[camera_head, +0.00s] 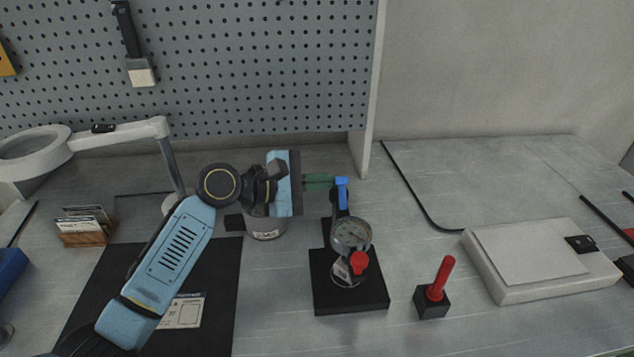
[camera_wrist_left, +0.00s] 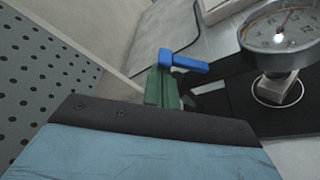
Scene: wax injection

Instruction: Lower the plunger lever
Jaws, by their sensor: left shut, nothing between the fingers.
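The blue-handled lever (camera_head: 342,192) stands raised behind the dial gauge (camera_head: 351,235) on a black base (camera_head: 330,302). In the left wrist view, the blue handle (camera_wrist_left: 188,62) lies just beyond my left gripper's green fingertips (camera_wrist_left: 164,78). My left gripper (camera_head: 328,182) comes in from the left, at about the height of the blue handle. Its fingers are shut with nothing between them. The tips are right beside the handle; I cannot tell if they touch it. The gauge also shows in the left wrist view (camera_wrist_left: 282,28). My right gripper is out of view.
A red knob (camera_head: 358,263) is in front of the gauge. A red-handled tool (camera_head: 438,280) stands in a black block to the right. A pale flat box (camera_head: 540,262) lies farther right. A metal can (camera_head: 266,229) stands below my left wrist. The pegboard (camera_head: 250,60) rises behind.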

